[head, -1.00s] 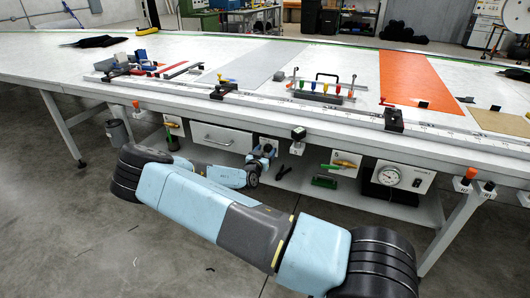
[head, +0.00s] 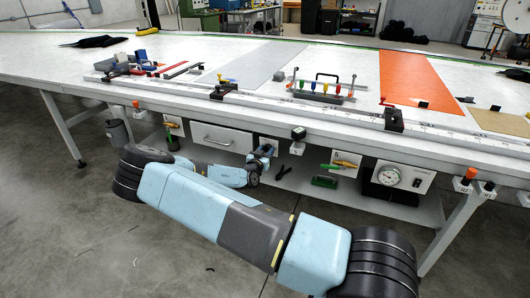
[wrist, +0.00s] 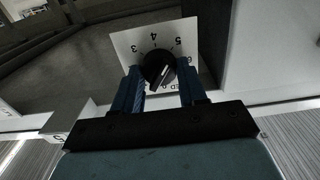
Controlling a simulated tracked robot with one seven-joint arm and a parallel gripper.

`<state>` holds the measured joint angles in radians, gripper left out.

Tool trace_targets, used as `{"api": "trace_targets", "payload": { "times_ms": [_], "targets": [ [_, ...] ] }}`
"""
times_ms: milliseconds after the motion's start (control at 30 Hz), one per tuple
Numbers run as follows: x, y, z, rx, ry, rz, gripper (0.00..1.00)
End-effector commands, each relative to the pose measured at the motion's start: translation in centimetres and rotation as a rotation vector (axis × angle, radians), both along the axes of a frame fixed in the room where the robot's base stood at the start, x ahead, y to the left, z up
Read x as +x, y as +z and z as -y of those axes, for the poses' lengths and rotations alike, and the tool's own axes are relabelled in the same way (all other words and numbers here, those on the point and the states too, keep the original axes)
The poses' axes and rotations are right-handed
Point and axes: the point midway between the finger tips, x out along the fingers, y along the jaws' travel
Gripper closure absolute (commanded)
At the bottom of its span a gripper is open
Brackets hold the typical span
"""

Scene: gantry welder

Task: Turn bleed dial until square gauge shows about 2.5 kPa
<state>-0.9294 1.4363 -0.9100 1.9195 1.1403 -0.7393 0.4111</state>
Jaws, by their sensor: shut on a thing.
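The bleed dial (wrist: 155,66) is a round black knob with a white mark, on a white plate (wrist: 126,42) with numbers including 3, 4, 5 and 6. My gripper (wrist: 160,72) is shut on the dial, one dark blue finger on each side. The white mark points toward the bottom of the wrist view. In the head view my gripper (head: 265,151) is under the table's front edge and hides the dial. A round-faced gauge (head: 388,176) sits on a white panel right of it; its reading is too small to tell. I cannot make out a clearly square gauge.
The long white table (head: 340,115) overhangs the gripper. A drawer (head: 222,138) is to its left, a small black-and-white device (head: 298,133) to its right. A lower shelf (head: 330,203) holds a green brush-like item (head: 325,181). A green-and-orange handle (head: 340,165) sticks out farther right.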

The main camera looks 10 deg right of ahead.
Motion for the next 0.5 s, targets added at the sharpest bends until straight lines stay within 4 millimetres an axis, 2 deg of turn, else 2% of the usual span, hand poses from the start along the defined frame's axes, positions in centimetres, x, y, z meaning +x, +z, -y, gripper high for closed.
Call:
{"api": "trace_targets", "payload": {
  "times_ms": [500],
  "targets": [
    [0.21, 0.07, -0.37, -0.112, 0.006, -0.079, 0.89]
  ]
}}
